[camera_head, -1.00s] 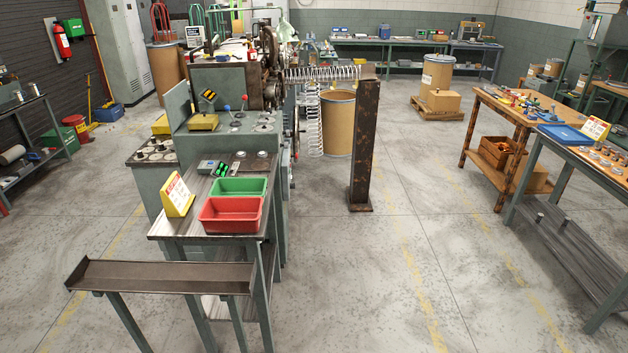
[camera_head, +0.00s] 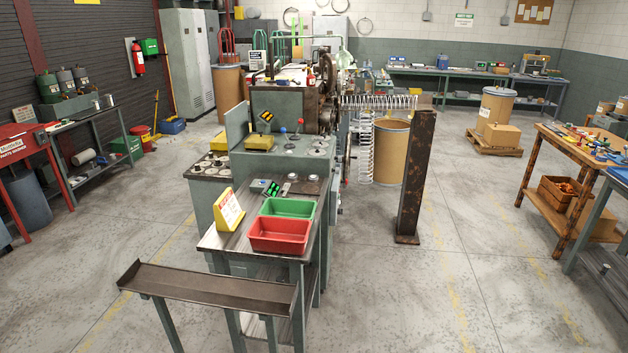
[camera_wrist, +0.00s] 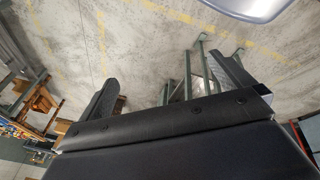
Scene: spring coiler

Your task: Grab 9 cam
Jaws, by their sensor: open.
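No cam marked 9 can be made out. Round metal discs, possibly cams, sit on the low side shelf (camera_head: 210,167) of the coiling machine (camera_head: 283,105). More discs lie on the machine's front ledge and at the back of the small grey bench (camera_head: 239,243); any numbers are too small to read. My gripper (camera_wrist: 165,92) shows in the wrist view with its two dark fingers wide apart and nothing between them. Floor and green bench legs show beyond it. The gripper is not in the head view, well away from the discs as far as I can see.
A green bin (camera_head: 287,206) and a red bin (camera_head: 279,235) stand on the small bench beside a yellow sign (camera_head: 229,210). A brown metal trough (camera_head: 205,285) stands in front. A rusty post (camera_head: 415,175) stands right of the machine. Open floor lies left and right.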

